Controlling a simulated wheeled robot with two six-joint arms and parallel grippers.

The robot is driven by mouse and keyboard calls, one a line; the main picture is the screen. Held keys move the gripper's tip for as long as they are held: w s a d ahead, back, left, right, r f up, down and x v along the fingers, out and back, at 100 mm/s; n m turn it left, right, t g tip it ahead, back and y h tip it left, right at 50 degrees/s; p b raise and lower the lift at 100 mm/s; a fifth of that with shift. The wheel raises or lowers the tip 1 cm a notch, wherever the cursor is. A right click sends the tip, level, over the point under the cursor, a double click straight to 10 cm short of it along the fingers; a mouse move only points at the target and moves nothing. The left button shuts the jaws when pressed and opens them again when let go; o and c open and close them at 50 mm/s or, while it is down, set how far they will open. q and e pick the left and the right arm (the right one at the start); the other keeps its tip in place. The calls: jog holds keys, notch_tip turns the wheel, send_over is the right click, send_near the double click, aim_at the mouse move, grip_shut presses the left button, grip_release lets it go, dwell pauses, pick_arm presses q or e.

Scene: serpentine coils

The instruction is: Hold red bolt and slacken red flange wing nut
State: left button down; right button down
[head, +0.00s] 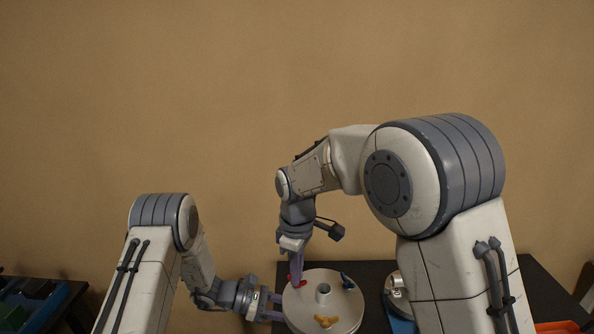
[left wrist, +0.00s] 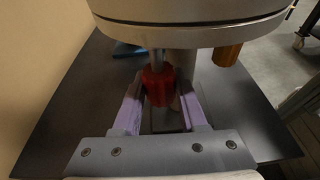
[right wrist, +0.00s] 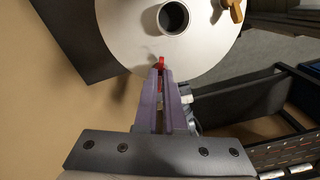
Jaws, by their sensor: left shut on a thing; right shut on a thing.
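The red flange wing nut (head: 298,283) sits on top of the pale round flange (head: 324,302), near its left edge. My right gripper (head: 297,277) points down from above and is shut on the wing nut. The nut's red wing (right wrist: 161,64) shows at the fingertips in the right wrist view. The red bolt (left wrist: 158,86) hangs below the flange in the left wrist view, its shank going up into the flange. My left gripper (left wrist: 160,98) reaches in from the side under the flange and is shut on the bolt head. In the head view the bolt is hidden.
An orange bolt head (left wrist: 227,55) hangs under the flange. A dark table (head: 545,296) lies beneath. A metal part on a blue base (head: 397,300) stands to the right.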

pick_arm(q)
jog(key=shift+r, duration=0.1)
pick_arm(e)
jog(key=shift+f, duration=0.2)
jog(key=n, duration=0.4)
jog(key=shift+n, duration=0.4)
jog(key=shift+s+n, duration=0.1)
jog(key=shift+n, duration=1.1)
jog(key=shift+d+n, duration=0.1)
jog(key=shift+n, duration=1.1)
